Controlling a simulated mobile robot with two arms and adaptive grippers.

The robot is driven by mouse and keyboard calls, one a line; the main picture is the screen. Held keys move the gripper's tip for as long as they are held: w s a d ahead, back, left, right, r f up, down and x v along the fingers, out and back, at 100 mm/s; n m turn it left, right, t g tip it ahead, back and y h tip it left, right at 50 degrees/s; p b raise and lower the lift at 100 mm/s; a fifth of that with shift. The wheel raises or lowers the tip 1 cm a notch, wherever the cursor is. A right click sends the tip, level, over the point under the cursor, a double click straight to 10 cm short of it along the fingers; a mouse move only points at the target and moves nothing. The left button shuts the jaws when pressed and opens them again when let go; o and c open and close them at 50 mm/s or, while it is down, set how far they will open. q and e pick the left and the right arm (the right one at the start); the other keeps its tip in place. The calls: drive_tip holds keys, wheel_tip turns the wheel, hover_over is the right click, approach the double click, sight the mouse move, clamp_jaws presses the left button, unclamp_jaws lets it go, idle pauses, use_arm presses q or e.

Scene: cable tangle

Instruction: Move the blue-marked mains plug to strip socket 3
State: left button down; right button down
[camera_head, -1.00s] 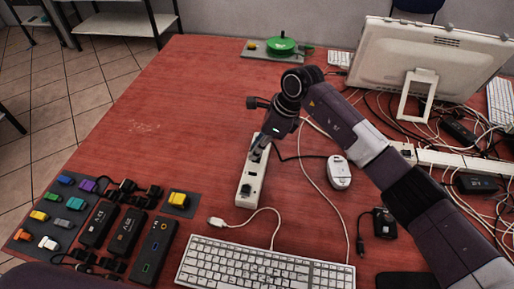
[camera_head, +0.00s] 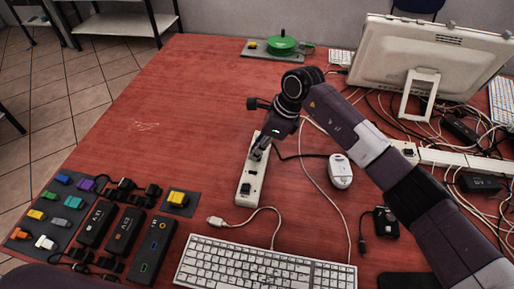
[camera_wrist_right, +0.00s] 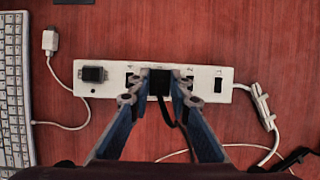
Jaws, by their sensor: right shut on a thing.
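The white power strip (camera_head: 244,190) lies on the red table and also shows in the right wrist view (camera_wrist_right: 113,87). My right gripper (camera_head: 258,151) points down at its middle part. In the right wrist view, its fingers (camera_wrist_right: 160,88) are shut on a black mains plug (camera_wrist_right: 159,80) with a black cable. The plug is over the strip, between two sockets; I cannot tell whether it is seated or just above. No blue mark shows on it. My left gripper is not in view.
A white keyboard (camera_head: 262,270) lies in front of the strip, a white mouse (camera_head: 340,172) to its right. A loose white cable connector (camera_head: 216,221) lies near the strip's near end. Black boxes (camera_head: 125,233) stand left. Tangled cables fill the right; the table's left-back area is clear.

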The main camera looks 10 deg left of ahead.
drive_tip(key=shift+f+b, duration=0.55)
drive_tip(key=shift+f, duration=0.1)
drive_tip(key=c, duration=1.7)
unclamp_jaws()
drive_tip(key=v, duration=1.2)
drive_tip(key=shift+d, duration=0.1)
drive_tip(key=shift+s, duration=0.1)
